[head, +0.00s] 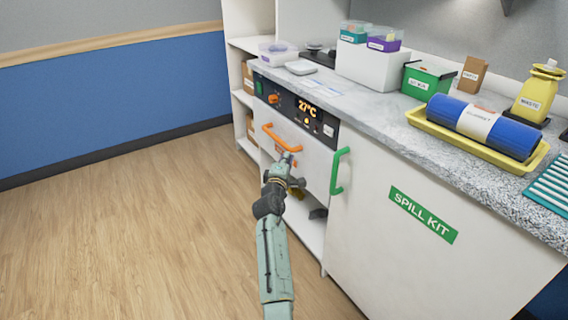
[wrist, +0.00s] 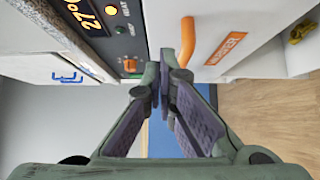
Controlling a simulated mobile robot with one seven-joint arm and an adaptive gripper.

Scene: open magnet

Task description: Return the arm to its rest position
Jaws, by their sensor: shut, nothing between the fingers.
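My gripper (head: 291,157) is in front of the white cabinet front, just below the orange handle (head: 276,136) in the head view. My arm reaches forward from the bottom of that view. In the wrist view the fingertips of my gripper (wrist: 163,78) are together with nothing between them. The orange handle (wrist: 187,42) shows beyond the fingertips there, and I cannot tell the exact gap. The gripper hides part of the front and an orange label in the head view; the orange label (wrist: 226,47) shows in the wrist view.
A dark control panel (head: 296,110) reading 27°C is above the orange handle. A green handle (head: 340,171) sticks out from the spill kit cabinet (head: 400,240) at right. An open lower compartment (head: 308,235) lies below the gripper. The wood floor (head: 130,220) at left is clear.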

